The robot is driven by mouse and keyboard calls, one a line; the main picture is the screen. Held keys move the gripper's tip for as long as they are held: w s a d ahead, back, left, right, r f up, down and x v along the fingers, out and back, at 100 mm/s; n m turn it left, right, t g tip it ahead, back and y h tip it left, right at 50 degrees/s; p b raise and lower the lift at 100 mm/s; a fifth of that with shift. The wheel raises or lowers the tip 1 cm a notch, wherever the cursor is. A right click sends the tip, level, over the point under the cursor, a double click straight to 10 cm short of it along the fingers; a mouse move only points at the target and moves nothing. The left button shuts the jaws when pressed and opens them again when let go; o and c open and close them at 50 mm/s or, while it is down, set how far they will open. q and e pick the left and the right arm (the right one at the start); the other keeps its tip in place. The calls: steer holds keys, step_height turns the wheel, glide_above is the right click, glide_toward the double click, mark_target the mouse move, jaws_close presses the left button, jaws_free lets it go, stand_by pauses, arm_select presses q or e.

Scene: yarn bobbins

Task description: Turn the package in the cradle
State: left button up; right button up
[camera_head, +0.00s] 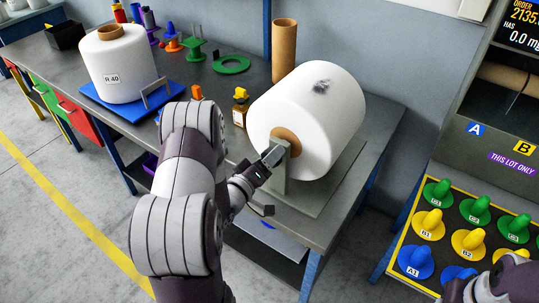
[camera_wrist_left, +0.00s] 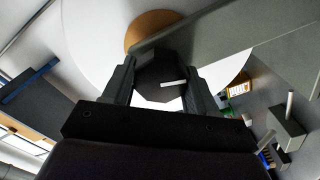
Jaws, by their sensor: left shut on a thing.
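The package (camera_head: 318,115), a large white yarn roll on a brown core (camera_head: 286,143), lies on its side in the grey cradle (camera_head: 310,200). A dark grey smudge (camera_head: 321,86) shows on its upper side. My left gripper (camera_head: 268,160) is at the near end of the package, beside the core and the cradle's upright. In the left wrist view its fingers close around a dark, many-sided knob (camera_wrist_left: 160,75) with a white mark. The package's end face (camera_wrist_left: 85,40) is behind it. The cradle's underside is hidden. Only part of my right arm shows at the lower right.
A white bobbin labelled R 40 (camera_head: 122,65) stands on a blue stand (camera_head: 130,108) at left. A brown tube (camera_head: 284,50) stands behind the package. A small amber bottle (camera_head: 240,107) is left of it. A rack (camera_head: 393,262) of colored cones is at right.

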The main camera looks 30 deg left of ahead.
arm_select(q)
steer(key=shift+n+p, duration=0.35)
steer(key=shift+n, duration=0.75)
steer(key=o, duration=1.4)
steer(key=s+a+b, duration=0.1)
steer(key=s, duration=1.1)
steer(key=shift+s+b, duration=0.3)
steer(key=shift+b, duration=0.05)
